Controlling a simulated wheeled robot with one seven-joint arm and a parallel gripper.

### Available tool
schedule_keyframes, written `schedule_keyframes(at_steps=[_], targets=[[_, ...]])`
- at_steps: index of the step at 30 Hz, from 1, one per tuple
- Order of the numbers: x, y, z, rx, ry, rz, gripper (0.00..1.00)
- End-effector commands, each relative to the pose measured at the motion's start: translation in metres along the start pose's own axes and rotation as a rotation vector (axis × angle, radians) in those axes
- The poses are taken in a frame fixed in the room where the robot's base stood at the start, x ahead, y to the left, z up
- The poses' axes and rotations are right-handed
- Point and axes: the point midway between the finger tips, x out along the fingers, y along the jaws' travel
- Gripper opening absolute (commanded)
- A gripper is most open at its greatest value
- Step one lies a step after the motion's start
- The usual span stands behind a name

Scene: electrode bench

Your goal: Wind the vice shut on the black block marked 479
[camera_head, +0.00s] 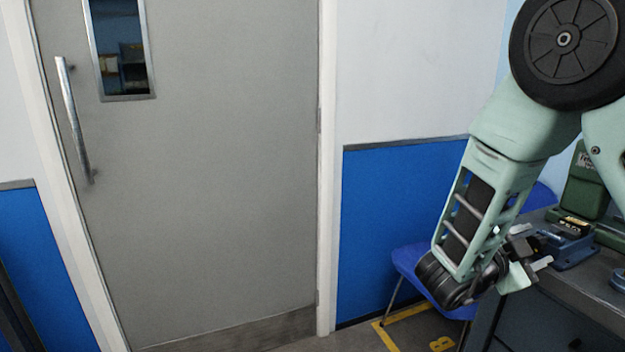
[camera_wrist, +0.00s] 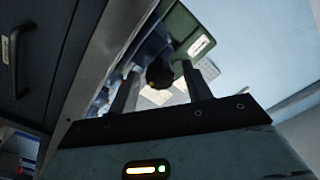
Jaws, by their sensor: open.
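The blue vice (camera_head: 568,250) stands on the bench at the right of the head view. A small black block with a yellowish marking (camera_head: 573,225) sits at its top, and the number is too small to read. My gripper (camera_head: 535,247) is open beside the vice, on its left. In the wrist view my two fingers (camera_wrist: 160,90) stand apart, with a dark round knob (camera_wrist: 160,74) showing between them. It looks like the end of the vice's handle, and I cannot tell if the fingers touch it. The blue vice body shows blurred behind the left finger (camera_wrist: 147,50).
The dark bench (camera_head: 590,285) has drawers below. A green machine (camera_head: 585,185) stands behind the vice. A blue chair (camera_head: 410,262) is left of the bench, partly behind my arm. A grey door (camera_head: 210,180) fills the left. Yellow floor marking (camera_head: 400,335) shows below.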

Motion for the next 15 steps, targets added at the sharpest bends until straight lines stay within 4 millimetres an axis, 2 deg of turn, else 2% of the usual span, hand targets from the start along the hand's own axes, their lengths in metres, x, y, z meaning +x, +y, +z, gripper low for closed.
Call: schedule_keyframes(at_steps=[15], targets=[[-0.04, -0.001, 0.0, 0.0, 0.0, -0.002, 0.49]])
